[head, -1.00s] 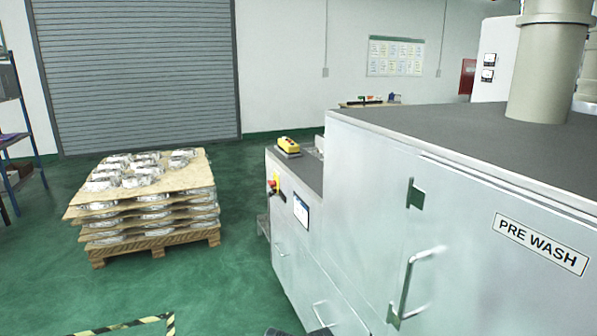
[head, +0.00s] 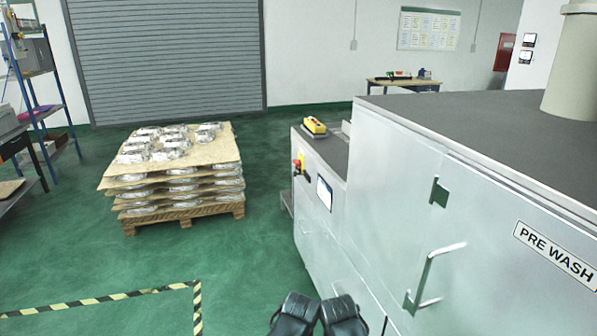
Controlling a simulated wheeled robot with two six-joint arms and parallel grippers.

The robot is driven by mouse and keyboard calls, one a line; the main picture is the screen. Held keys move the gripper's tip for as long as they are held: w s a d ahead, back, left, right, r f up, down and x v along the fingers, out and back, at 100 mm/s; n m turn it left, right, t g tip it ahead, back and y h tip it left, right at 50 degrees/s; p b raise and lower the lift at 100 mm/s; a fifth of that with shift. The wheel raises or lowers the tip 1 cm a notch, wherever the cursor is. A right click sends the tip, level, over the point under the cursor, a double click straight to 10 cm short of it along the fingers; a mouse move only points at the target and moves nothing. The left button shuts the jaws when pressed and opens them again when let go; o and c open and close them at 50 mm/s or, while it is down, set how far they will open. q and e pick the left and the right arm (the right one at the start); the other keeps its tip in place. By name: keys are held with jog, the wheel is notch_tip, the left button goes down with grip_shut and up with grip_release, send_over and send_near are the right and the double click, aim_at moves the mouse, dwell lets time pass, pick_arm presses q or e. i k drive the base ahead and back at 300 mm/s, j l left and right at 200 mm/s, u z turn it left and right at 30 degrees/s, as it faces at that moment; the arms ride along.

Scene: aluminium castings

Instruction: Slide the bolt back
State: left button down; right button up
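No bolt can be made out clearly in the head view. The large metal washer cabinet (head: 400,190) fills the right side, with a "PRE WASH" label (head: 555,254). Its front door carries a long bar handle (head: 430,278) and, above it, a small dark bracket (head: 439,192); I cannot tell whether either belongs to the bolt. Two black parts of my own body rise at the bottom edge, in front of the cabinet.
A pallet stack of castings (head: 180,180) stands on the green floor left of the cabinet. Striped floor tape (head: 100,299) lies front left. A blue rack (head: 45,105) stands far left.

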aim_at(300, 170)
jog(key=i+j, duration=0.25)
jog(key=i, duration=0.2)
jog(key=i+j, duration=0.2)
jog(key=i, duration=0.25)
jog(key=i+j, duration=0.25)
jog(key=i, duration=0.2)
jog(key=i+j, duration=0.2)
jog(key=i, duration=0.25)
jog(key=i+j, duration=0.25)
jog(key=i, duration=0.2)
jog(key=i+j, duration=0.2)
jog(key=i, duration=0.25)
jog(key=i+j+u, duration=0.1)
jog(key=i+j, duration=0.15)
jog(key=i, duration=0.2)
